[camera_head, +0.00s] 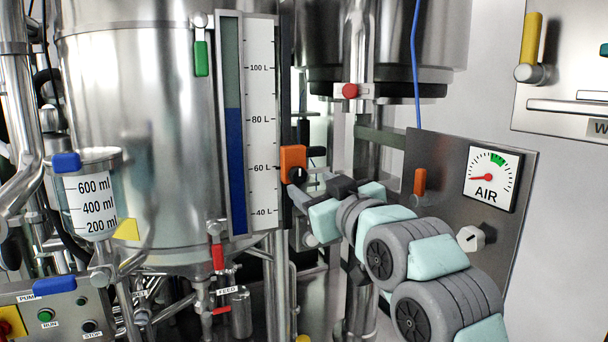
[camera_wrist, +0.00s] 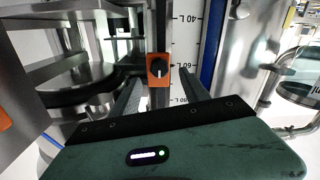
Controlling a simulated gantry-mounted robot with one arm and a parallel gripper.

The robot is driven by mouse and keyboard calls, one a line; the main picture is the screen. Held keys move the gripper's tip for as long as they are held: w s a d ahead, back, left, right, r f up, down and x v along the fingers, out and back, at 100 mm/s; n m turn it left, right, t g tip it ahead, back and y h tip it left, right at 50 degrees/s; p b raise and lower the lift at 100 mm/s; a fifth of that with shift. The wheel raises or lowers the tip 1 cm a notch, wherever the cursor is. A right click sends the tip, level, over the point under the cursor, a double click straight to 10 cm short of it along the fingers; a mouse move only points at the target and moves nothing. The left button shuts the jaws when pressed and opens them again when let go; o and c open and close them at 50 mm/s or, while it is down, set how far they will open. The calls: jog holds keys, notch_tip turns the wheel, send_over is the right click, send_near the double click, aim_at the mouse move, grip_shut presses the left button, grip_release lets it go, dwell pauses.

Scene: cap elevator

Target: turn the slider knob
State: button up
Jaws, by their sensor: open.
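The slider is an orange block (camera_head: 291,156) on a vertical rail right of the litre scale, near the 60 L mark. On its face is a round black knob (camera_head: 298,175), partly hidden by my gripper in the head view. In the wrist view the knob (camera_wrist: 158,70) shows a pale line on the orange block (camera_wrist: 157,82). My gripper (camera_head: 300,195) is in front of the slider, to its lower right. Contact with the knob cannot be told.
The level gauge (camera_head: 249,125) with a blue column stands left of the slider, before a steel tank (camera_head: 140,110). A panel (camera_head: 445,165) with an AIR dial (camera_head: 492,178) and a white knob (camera_head: 471,238) is at right, behind my arm.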

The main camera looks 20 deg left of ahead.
aim_at(299, 176)
jog(key=shift+p+x, duration=0.55)
jog(key=shift+x, duration=2.25)
jog(key=shift+c, duration=0.4)
grip_shut()
